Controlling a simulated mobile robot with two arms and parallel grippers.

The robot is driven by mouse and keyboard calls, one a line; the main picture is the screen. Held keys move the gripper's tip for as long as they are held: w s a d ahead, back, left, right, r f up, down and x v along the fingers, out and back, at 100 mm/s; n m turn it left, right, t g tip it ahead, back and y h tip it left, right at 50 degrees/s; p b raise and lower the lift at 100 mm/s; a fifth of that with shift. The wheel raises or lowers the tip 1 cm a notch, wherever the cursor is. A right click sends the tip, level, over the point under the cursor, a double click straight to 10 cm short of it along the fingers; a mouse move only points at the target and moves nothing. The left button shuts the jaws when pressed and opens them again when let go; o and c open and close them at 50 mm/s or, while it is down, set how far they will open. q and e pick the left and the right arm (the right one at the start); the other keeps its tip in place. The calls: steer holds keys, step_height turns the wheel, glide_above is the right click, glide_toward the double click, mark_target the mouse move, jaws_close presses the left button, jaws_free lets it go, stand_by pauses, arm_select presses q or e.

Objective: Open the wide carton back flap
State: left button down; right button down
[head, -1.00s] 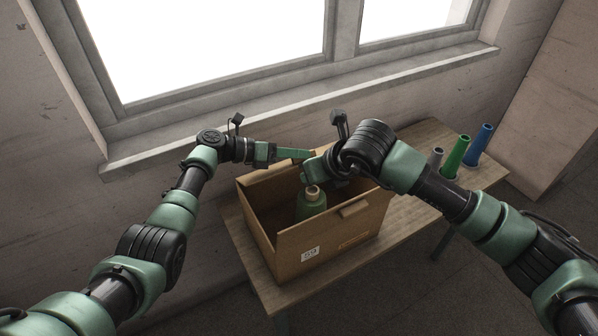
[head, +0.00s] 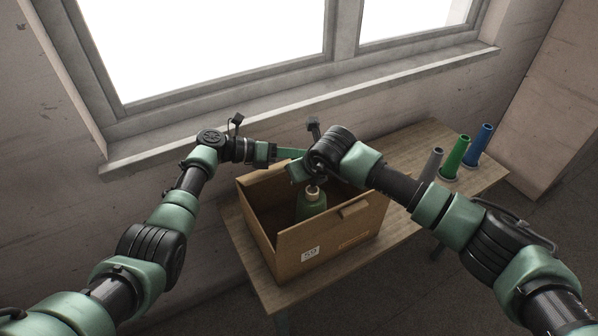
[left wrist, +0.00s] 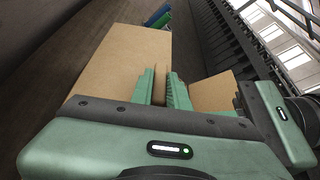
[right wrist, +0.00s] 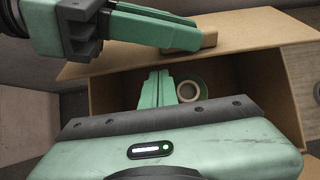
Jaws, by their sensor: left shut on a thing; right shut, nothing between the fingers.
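The open brown carton (head: 332,236) stands on the bench with a green bottle (head: 312,204) inside. My left gripper (head: 288,153) is at the carton's back edge. In the right wrist view its fingers are shut on a small brown tab (right wrist: 190,38) on the back flap (right wrist: 255,33). In the left wrist view cardboard shows between the fingers (left wrist: 161,85). The flap is mostly hidden by my arms in the head view. My right gripper (right wrist: 155,88) is shut and empty over the carton's opening, beside the bottle, whose round top (right wrist: 192,90) shows there.
The wooden bench (head: 415,205) has free room right of the carton. Grey (head: 433,163), green (head: 455,156) and blue (head: 481,144) cones stand at its right end. A window sill (head: 300,98) and wall lie behind.

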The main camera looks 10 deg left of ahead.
steer(key=shift+w+a+r, duration=0.1)
steer(key=shift+r, duration=0.15)
